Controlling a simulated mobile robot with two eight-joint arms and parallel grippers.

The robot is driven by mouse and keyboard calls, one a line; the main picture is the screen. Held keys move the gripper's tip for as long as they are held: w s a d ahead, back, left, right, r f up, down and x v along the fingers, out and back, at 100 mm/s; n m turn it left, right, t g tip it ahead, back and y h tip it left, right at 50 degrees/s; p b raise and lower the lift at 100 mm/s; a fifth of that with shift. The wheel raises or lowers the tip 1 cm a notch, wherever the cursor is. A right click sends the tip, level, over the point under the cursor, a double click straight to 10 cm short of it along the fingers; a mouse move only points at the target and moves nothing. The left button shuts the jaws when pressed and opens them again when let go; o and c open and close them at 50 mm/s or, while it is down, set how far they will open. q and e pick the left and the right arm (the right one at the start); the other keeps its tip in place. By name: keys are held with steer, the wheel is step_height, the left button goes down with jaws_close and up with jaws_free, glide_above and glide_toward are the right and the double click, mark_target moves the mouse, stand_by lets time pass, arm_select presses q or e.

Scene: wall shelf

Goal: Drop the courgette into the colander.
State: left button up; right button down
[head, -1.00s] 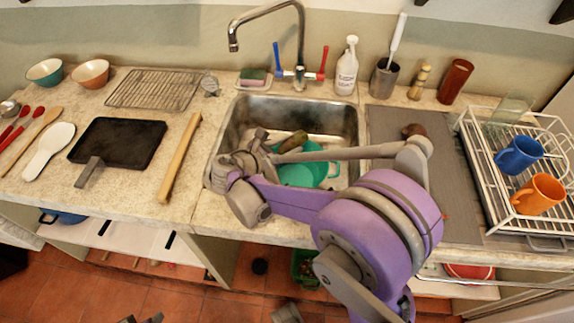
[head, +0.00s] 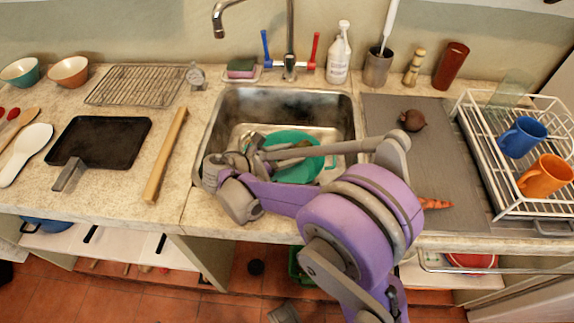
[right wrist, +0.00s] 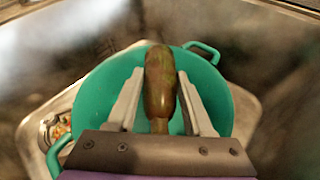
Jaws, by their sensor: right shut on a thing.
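The teal colander (head: 298,172) stands in the metal sink, partly hidden by my right arm; it also shows in the right wrist view (right wrist: 215,98) with its handles. The courgette (right wrist: 160,80) is brownish green and sits between the fingers of my right gripper (right wrist: 163,100), which is shut on it. In the right wrist view the courgette lies over the inside of the colander, pointing away from me. In the head view my right gripper (head: 262,155) is at the colander's left side, and the arm mostly hides the courgette. My left gripper is not in view.
The sink (head: 225,115) has raised walls around the colander, with a tap (head: 290,40) behind. A dish rack (head: 470,130) with mugs stands right. A dark round vegetable (head: 412,120) lies on the grey mat.

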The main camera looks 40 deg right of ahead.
steer(key=shift+c, duration=1.1)
jaws_free()
steer(key=v, duration=0.7)
steer(key=shift+a+r+p, duration=0.2)
steer(key=shift+a+p, duration=0.05)
steer(key=shift+p, duration=0.1)
